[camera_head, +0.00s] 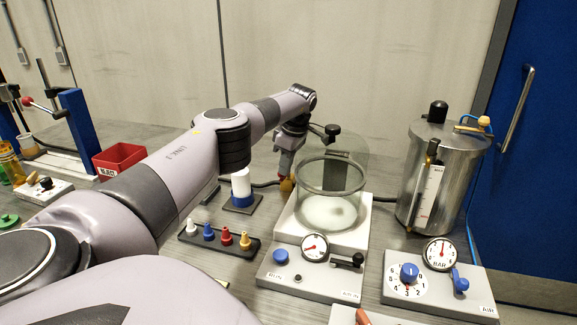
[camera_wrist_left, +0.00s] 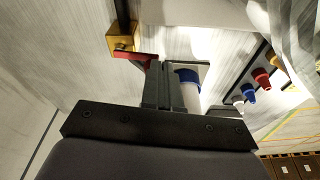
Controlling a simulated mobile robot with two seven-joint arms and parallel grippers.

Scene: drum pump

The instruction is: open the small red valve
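The small red valve has a flat red lever (camera_wrist_left: 136,57) on a brass block (camera_wrist_left: 122,42), seen in the left wrist view. In the head view the brass part (camera_head: 287,185) shows left of the glass chamber, at the end of a dark hose. My left gripper (camera_wrist_left: 160,66) has its two dark fingers close together. The lever's end meets the left side of the fingertips in the picture; I cannot tell whether they touch. In the head view my left gripper (camera_head: 288,160) is right above the brass part and partly hides the valve. My right gripper is out of view.
The glass chamber (camera_head: 335,175) stands close to the right of the gripper. A white-and-blue cylinder (camera_head: 241,190) stands on its left. A rack of coloured plugs (camera_head: 218,241), a gauge panel (camera_head: 310,268) and a steel tank (camera_head: 448,175) are nearby.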

